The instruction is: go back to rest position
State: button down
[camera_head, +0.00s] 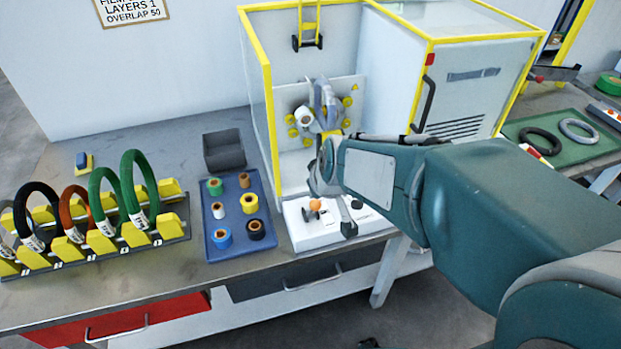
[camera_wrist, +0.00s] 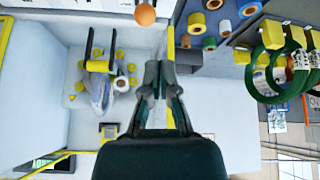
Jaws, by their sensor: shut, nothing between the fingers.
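My gripper (camera_wrist: 159,77) is shut and empty in the wrist view, its two fingers close together. In the head view, my arm reaches from the right toward the front of the yellow-framed wrapping cabinet, and my arm hides most of the gripper. Inside the cabinet, the wrapping machine (camera_head: 330,108) has a grey ring part and several yellow rollers. It also shows in the wrist view (camera_wrist: 98,90), where the scene looks upside down. A white control panel (camera_head: 318,226) with an orange knob (camera_head: 314,205) sits at the cabinet's front; the knob also shows in the wrist view (camera_wrist: 145,14).
A blue tray (camera_head: 237,212) holds several tape rolls. A yellow rack (camera_head: 100,240) holds several upright coils at left. A dark box (camera_head: 223,150) stands behind the tray. A green mat (camera_head: 560,135) with rings lies at right. The cabinet frame (camera_head: 268,100) stands close to my arm.

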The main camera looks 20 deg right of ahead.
jog(key=s+r+m, duration=0.1)
jog(key=s+r, duration=0.2)
jog(key=s, duration=0.4)
jog(key=s+r+m, duration=0.1)
jog(key=s+r, duration=0.3)
jog(key=s, duration=0.4)
jog(key=shift+d+r+g+h, duration=0.2)
jog(key=shift+g+h, duration=0.1)
jog(key=shift+h, duration=0.1)
jog(key=shift+a, duration=0.1)
dwell(0.3)
